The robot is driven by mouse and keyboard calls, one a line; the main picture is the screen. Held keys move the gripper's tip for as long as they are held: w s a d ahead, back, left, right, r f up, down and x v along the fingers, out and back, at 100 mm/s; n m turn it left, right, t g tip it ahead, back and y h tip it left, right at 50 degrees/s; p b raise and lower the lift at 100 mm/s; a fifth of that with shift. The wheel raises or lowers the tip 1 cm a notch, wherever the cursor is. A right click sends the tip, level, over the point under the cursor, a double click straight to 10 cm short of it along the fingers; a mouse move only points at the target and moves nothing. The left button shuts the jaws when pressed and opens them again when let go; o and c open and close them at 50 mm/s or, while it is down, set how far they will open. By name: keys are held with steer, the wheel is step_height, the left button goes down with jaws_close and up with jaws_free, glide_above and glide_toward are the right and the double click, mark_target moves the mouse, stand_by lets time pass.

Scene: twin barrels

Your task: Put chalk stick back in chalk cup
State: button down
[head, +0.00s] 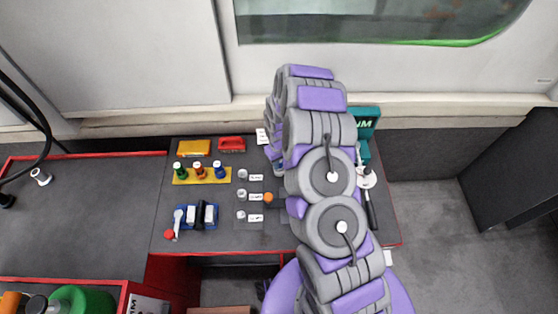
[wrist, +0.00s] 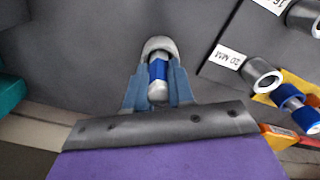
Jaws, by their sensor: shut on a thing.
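In the wrist view my gripper (wrist: 158,88) is shut on a short stick (wrist: 158,72) with a blue band and pale grey ends. I cannot tell for sure that it is the chalk stick. A light grey rounded rim (wrist: 158,44) shows just beyond the fingertips. I cannot tell whether it is a cup or part of the held thing. In the head view my arm covers most of the gripper and what it holds. No chalk cup can be made out with certainty.
Labelled grey cups (head: 242,193) stand left of my arm; the one marked 20 MM (wrist: 262,78) is right of my gripper. A yellow rack (head: 201,175), red box (head: 231,143) and blue tray (head: 196,217) lie further left. A teal box (head: 365,123) stands right of the arm.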

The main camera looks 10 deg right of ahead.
steer(key=shift+f, duration=0.15)
steer(key=c, duration=0.9)
jaws_free()
step_height(320, 180, up, 17)
steer(key=p, duration=0.2)
